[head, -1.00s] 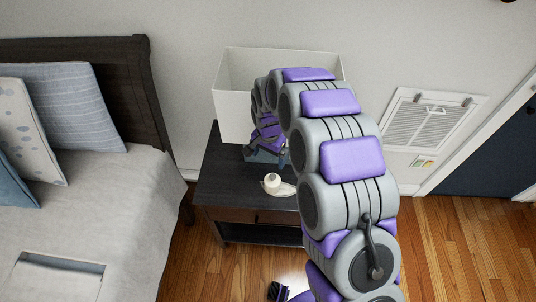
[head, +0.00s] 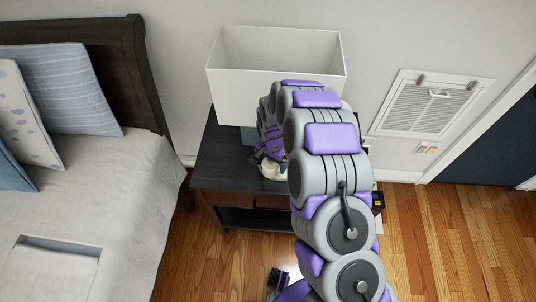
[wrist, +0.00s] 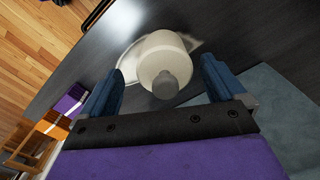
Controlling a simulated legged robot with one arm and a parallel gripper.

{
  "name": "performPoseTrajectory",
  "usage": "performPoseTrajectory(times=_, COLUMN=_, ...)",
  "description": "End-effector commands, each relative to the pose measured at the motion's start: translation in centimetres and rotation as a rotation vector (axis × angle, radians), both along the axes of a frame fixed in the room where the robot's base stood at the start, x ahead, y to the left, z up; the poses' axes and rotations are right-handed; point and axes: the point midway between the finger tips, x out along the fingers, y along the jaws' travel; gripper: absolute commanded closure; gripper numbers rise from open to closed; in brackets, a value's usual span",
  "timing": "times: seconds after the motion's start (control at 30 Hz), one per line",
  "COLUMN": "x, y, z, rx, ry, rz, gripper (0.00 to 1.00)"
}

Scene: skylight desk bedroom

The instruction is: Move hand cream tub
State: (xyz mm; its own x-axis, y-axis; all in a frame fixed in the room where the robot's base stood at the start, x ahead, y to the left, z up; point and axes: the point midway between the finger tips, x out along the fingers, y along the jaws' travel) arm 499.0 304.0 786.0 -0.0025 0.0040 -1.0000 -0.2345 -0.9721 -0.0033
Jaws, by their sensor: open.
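The hand cream tub (wrist: 158,47) is a cream-white round container with a smaller grey knob-like part on the side towards the camera. It rests on a pale flat piece (wrist: 194,44) on the dark nightstand top. My gripper (wrist: 163,72) is open, with one blue finger on each side of the near end of the tub. I cannot tell whether the fingers touch it. In the head view the tub (head: 271,172) is partly hidden by my gripper (head: 268,158) and arm.
The dark nightstand (head: 222,170) stands between the bed (head: 95,200) and a wall vent (head: 425,103). A large white lampshade (head: 240,85) is close behind my arm. A blue-grey surface (wrist: 270,105) lies beside my gripper. Wooden floor (head: 425,235) is open at the right.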

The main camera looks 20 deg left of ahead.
Motion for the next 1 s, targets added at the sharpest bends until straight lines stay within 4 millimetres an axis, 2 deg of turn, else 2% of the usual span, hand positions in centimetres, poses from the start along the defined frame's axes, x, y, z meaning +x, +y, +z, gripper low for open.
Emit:
performPoseTrajectory(times=0.1, x=0.0, y=0.4, z=-1.8, rx=-0.003, ry=-0.001, rz=0.003, gripper=0.03)
performPoseTrajectory(times=0.3, x=0.1, y=0.7, z=-3.2, rx=-0.008, ry=-0.003, rz=0.003, gripper=0.03)
performPoseTrajectory(times=0.63, x=0.0, y=0.2, z=-3.1, rx=-0.001, ry=-0.002, rz=0.001, gripper=0.03)
performPoseTrajectory(times=1.0, x=0.0, y=0.7, z=-3.3, rx=-0.008, ry=-0.001, rz=0.002, gripper=0.38)
